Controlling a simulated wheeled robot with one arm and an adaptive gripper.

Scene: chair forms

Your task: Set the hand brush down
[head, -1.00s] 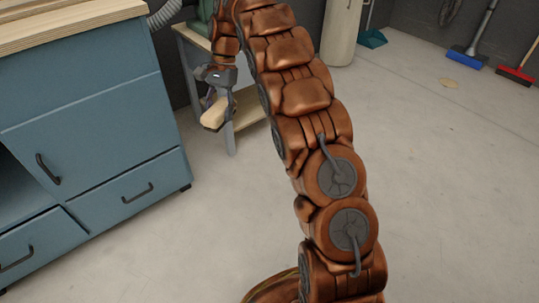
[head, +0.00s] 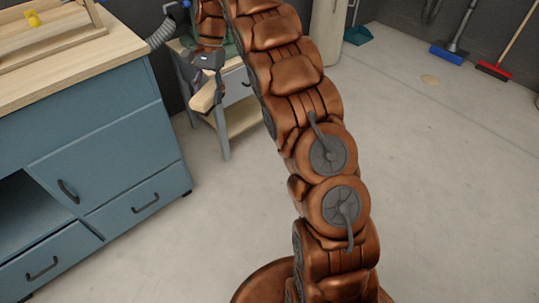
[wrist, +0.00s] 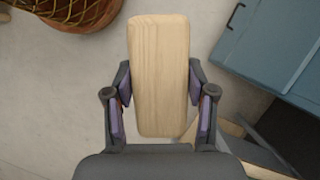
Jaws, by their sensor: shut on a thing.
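The hand brush (wrist: 159,60) shows as a long, pale wooden block in the wrist view, reaching forward from between the fingers. Its bristles are not visible. My gripper (wrist: 160,92) is shut on it, with purple pads on both sides. In the head view the brush (head: 205,96) hangs in the air below my gripper (head: 208,78), in front of the small workbench with a lower shelf. My arm hides part of that bench.
A blue cabinet (head: 105,150) with a wooden top (head: 75,75) stands at the left. The small bench (head: 240,118) is behind my gripper. A teal dustpan (head: 358,35), a blue broom (head: 447,53) and a red broom (head: 494,71) are by the back wall. The floor at right is mostly clear.

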